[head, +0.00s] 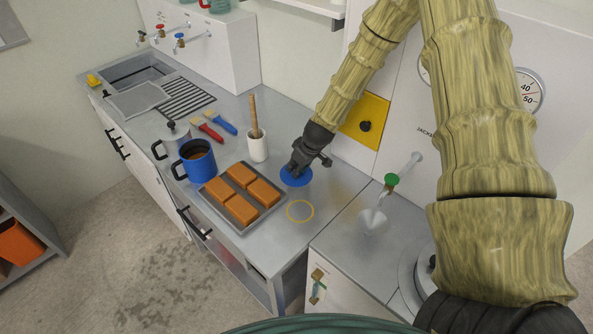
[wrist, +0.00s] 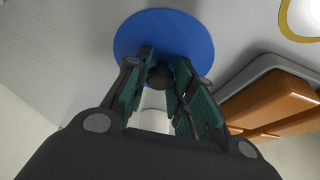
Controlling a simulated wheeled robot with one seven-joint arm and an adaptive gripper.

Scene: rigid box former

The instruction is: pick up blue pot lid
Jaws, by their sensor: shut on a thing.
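The blue pot lid (head: 296,180) is a flat blue disc at the right part of the counter. In the wrist view the lid (wrist: 185,32) shows below the fingers, with a dark round knob (wrist: 160,76) at its middle. My gripper (head: 298,168) is over the lid, and in the wrist view its green-padded fingers (wrist: 162,88) are on both sides of the knob, shut on it. I cannot tell whether the lid touches the counter or is slightly raised. The blue pot (head: 196,160) stands open at the left, with brown contents.
A grey tray (head: 241,227) with several orange-brown blocks lies just left of the lid. A white cup (head: 257,148) with a wooden tool stands behind. A yellow ring (head: 300,211) marks bare counter in front. Red and blue brushes (head: 207,129) lie farther back.

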